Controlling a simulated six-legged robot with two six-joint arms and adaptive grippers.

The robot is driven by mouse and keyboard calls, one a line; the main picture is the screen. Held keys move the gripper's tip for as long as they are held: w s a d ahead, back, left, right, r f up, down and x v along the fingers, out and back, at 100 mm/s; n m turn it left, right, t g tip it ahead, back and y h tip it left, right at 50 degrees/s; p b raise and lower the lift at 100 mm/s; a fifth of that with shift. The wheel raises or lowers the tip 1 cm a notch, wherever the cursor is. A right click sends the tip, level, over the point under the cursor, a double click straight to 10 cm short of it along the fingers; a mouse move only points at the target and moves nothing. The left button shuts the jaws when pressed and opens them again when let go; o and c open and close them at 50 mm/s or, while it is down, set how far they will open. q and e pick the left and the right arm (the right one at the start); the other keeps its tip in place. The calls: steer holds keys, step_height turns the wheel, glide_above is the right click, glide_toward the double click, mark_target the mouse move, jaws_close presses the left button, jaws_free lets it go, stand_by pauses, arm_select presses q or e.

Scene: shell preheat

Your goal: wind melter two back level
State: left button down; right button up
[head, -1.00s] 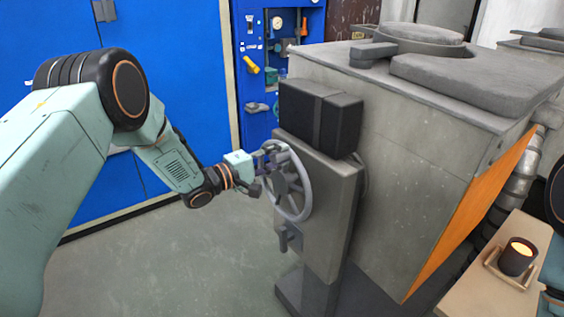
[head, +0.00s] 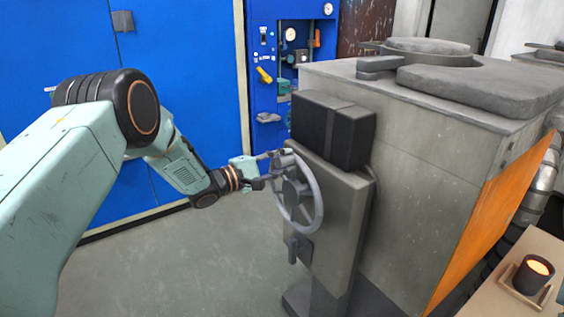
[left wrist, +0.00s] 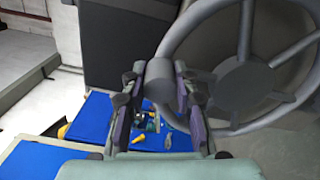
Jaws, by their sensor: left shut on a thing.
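The melter (head: 430,150) is a grey, box-shaped furnace with an orange panel on its right side. I cannot tell whether its body is exactly level. A grey spoked handwheel (head: 319,207) sits on the upright gearbox stand (head: 340,235) at its left face. My left gripper (head: 284,160) is shut on the wheel at its upper left. In the left wrist view the fingers (left wrist: 160,88) close around a grey part at the wheel's left edge, and the wheel (left wrist: 245,82) fills the right side. The fingers partly hide the held part. My right gripper is not in view.
A black box (head: 333,130) is mounted just above the wheel. A small lever (head: 292,250) sticks out below it. A side table (head: 500,300) at the lower right holds a glowing crucible (head: 533,275). Blue cabinets (head: 195,60) stand behind; the floor (head: 190,260) at left is clear.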

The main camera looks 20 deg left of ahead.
arm_select(q)
steer(key=c, duration=1.2)
jaws_free()
steer(key=shift+w+r, duration=0.15)
steer(key=shift+r, duration=0.2)
steer(key=shift+o, duration=0.9)
steer(key=shift+d+f, duration=0.15)
steer(key=shift+f, duration=0.1)
steer(key=v, duration=1.2)
